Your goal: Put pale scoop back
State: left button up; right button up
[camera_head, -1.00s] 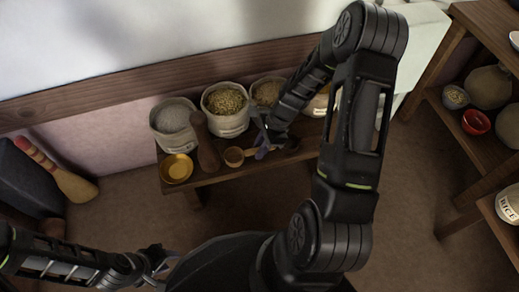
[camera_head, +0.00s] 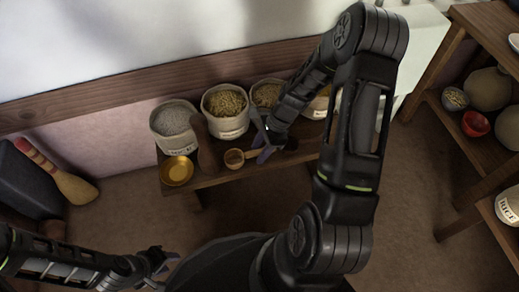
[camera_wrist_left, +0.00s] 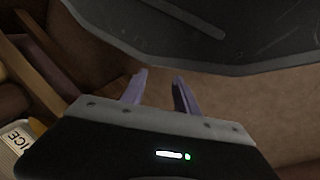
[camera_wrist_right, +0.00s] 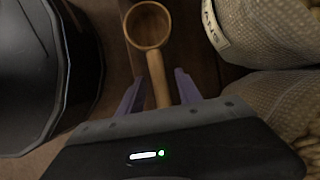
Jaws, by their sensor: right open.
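The pale wooden scoop (camera_head: 235,158) lies on the low bench, its round bowl to the left and its handle running right toward my right gripper. In the right wrist view the scoop (camera_wrist_right: 148,25) has its handle between the two fingers. My right gripper (camera_wrist_right: 158,92) is open around the handle, with a gap on each side. In the head view the right gripper (camera_head: 262,145) partly hides the handle. My left gripper (camera_wrist_left: 158,85) is open and empty, low at the left, away from the bench.
A shelf with a red bowl (camera_head: 476,124) stands at right. The floor (camera_head: 420,240) in front is clear.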

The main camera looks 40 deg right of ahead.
jog(key=p+v, duration=0.4)
jog(key=v, duration=0.7)
jog(key=shift+r, duration=0.35)
jog(key=shift+s, duration=0.1)
